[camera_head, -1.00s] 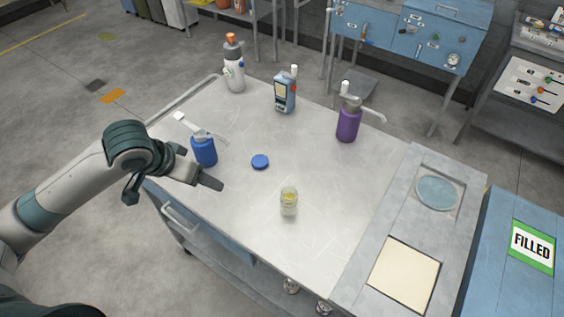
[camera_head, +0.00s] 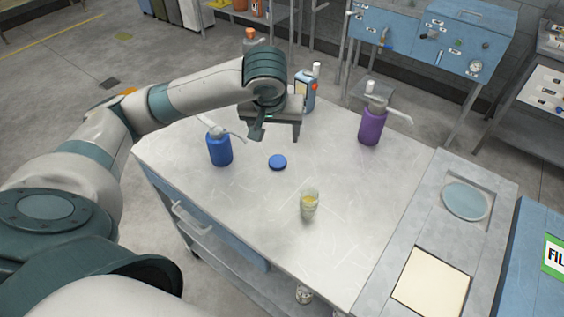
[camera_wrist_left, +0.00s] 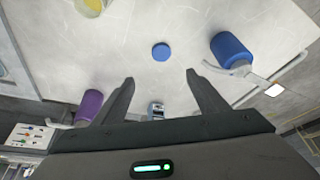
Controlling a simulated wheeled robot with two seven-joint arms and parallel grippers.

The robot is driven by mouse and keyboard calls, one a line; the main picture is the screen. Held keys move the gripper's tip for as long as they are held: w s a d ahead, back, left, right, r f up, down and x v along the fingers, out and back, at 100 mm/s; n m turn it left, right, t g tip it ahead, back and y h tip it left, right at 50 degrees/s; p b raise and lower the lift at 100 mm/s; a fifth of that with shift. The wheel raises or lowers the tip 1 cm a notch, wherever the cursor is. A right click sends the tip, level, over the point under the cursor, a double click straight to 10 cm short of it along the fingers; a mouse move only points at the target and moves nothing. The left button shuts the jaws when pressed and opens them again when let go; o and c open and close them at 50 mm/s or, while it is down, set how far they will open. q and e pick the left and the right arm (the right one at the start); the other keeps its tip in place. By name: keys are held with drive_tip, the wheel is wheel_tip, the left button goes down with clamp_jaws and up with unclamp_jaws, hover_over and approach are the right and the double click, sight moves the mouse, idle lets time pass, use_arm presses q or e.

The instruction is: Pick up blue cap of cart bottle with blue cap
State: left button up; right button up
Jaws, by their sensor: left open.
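The blue cap (camera_head: 277,162) lies flat on the cart's grey top (camera_head: 240,215), to the right of the blue pump bottle (camera_head: 219,148). An open jar with yellow contents (camera_head: 309,203) stands in front of the cap. My left gripper (camera_head: 277,135) is open and empty, above the cart top and behind the cap, pointing down. In the left wrist view the cap (camera_wrist_left: 161,52) sits beyond and between the two fingertips (camera_wrist_left: 160,80), not touching them. The blue bottle (camera_wrist_left: 230,48) shows to the right there. My right gripper is not in view.
An orange-capped bottle (camera_head: 250,38) is mostly hidden behind my left arm. The cart top around the cap is clear.

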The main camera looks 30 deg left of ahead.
use_arm(q)
drive_tip(key=shift+f, duration=0.7)
drive_tip(key=p, duration=0.3)
hover_over(278, 167)
wheel_tip(278, 167, down, 10)
drive_tip(key=shift+r, duration=0.25)
drive_tip(key=shift+f, duration=0.25)
